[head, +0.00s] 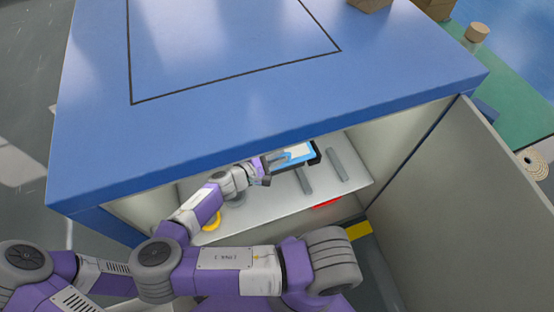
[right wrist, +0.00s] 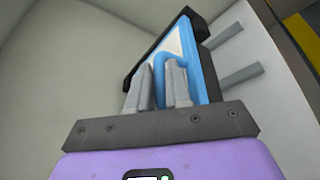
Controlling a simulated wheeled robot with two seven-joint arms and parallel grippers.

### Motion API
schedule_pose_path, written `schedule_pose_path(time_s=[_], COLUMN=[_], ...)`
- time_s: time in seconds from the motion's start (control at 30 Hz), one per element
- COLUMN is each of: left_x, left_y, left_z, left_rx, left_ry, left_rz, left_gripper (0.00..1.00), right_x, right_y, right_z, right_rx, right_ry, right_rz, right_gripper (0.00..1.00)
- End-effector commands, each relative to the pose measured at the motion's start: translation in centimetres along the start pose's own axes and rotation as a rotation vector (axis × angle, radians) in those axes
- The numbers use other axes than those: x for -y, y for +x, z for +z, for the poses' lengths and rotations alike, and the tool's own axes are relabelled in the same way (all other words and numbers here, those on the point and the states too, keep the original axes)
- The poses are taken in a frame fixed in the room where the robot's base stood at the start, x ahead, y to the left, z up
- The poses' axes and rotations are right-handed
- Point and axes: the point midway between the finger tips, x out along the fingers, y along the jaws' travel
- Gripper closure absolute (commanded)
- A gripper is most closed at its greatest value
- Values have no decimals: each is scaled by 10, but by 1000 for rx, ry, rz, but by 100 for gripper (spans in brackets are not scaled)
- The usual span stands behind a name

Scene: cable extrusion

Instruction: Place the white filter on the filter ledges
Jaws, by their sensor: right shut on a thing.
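The white filter (head: 297,152) has a blue frame and black ends. It is inside the open compartment of the blue cabinet, under the top's front edge. My right gripper (head: 274,162) is shut on its blue handle. In the right wrist view, the filter (right wrist: 173,45) is tilted, and the handle sits between the grey fingers (right wrist: 163,85). My left gripper is not in view.
The blue cabinet (head: 240,115) has its grey door (head: 450,210) swung open at the right. A yellow ring-shaped part (head: 212,222) and a red part (head: 326,204) show near the compartment's front. A green surface (head: 510,95) with round items lies beyond the door.

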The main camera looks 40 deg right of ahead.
Motion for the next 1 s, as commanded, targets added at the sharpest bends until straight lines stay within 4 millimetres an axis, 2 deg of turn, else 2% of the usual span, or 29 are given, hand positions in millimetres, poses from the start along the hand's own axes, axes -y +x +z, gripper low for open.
schedule_pose_path(time_s=[0.07,0.3,0.33,0.47,0.77,0.87,1.0], left_x=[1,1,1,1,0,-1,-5], left_y=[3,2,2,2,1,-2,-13], left_z=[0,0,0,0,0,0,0], left_rx=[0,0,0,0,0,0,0], left_ry=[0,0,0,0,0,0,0], left_rz=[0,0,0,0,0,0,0], left_gripper=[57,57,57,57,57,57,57], right_x=[6,5,5,5,4,3,3], right_y=[2,2,2,2,0,-6,-25], right_z=[-5,-4,-4,-4,-4,-2,2], right_rx=[0,-1,-2,-2,-2,-2,5], right_ry=[-2,-2,-3,-2,-2,0,2], right_rz=[0,-1,-1,-1,-1,-3,-11], right_gripper=[100,100,77,57,56,56,56])
